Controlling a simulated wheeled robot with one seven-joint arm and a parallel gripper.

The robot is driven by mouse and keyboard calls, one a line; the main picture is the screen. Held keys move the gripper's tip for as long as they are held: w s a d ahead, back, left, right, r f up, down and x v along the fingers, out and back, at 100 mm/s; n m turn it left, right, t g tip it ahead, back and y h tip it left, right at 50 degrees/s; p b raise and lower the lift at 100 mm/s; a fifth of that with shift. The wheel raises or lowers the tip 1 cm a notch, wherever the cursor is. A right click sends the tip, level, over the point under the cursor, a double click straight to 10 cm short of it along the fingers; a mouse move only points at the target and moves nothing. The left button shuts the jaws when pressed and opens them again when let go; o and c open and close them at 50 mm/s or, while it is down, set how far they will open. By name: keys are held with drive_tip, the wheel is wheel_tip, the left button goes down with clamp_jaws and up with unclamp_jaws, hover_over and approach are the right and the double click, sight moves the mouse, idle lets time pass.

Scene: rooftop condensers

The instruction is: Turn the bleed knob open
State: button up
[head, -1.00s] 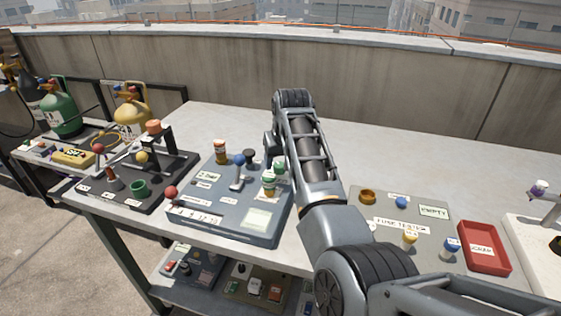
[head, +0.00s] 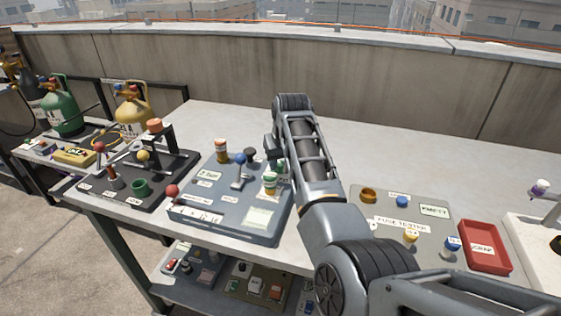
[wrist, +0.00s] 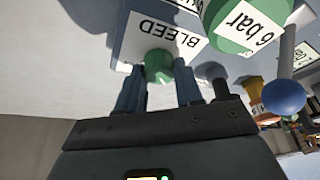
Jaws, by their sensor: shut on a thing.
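The bleed knob (wrist: 158,66) is a small green knob beside a white BLEED label (wrist: 180,38) in the wrist view. My gripper (wrist: 159,82) has a finger on each side of the knob and is shut on it. In the head view my gripper comes down at the back right of the blue-grey panel (head: 230,218), and my arm covers much of that corner. A larger green-topped part marked 6 bar (wrist: 236,32) stands close to the knob. I cannot read the knob's angle.
A blue ball-topped lever (wrist: 284,98) and an orange-and-white cylinder (head: 221,150) stand on the same panel. A black panel (head: 135,185) lies to the left. The fuse tester board (head: 385,215) and a red scrap tray (head: 486,246) are to the right. The table behind is clear.

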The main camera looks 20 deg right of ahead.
drive_tip(key=shift+c, duration=0.4)
drive_tip(key=shift+m, duration=0.3)
drive_tip(key=m+h, duration=0.1)
drive_tip(key=m, duration=0.2)
drive_tip(key=shift+a+m+h, duration=0.1)
drive_tip(key=shift+m+h, duration=0.2)
drive_tip(key=shift+m, duration=0.1)
drive_tip(key=m+b, duration=0.1)
drive_tip(key=m, duration=0.1)
drive_tip(key=m+g+h+b, duration=0.1)
drive_tip(key=m, duration=0.1)
drive_tip(key=shift+w+f+m+h+b, duration=0.1)
drive_tip(key=shift+f+m+h+b, duration=0.05)
drive_tip(key=shift+m+h+b, duration=0.2)
drive_tip(key=m+g+b, duration=0.1)
drive_tip(key=m+b, duration=0.1)
drive_tip(key=b, duration=0.1)
drive_tip(key=m+g+h+b, duration=0.1)
drive_tip(key=m+b, duration=0.1)
drive_tip(key=m, duration=0.1)
drive_tip(key=shift+w+f+b, duration=0.1)
drive_tip(key=shift+b, duration=0.3)
drive_tip(key=m+g+b, duration=0.1)
drive_tip(key=m+b, duration=0.3)
drive_tip(key=shift+r+g+b, duration=0.2)
drive_tip(key=shift+g+b, duration=0.15)
drive_tip(key=shift+g, duration=0.05)
drive_tip(key=shift+r, duration=0.1)
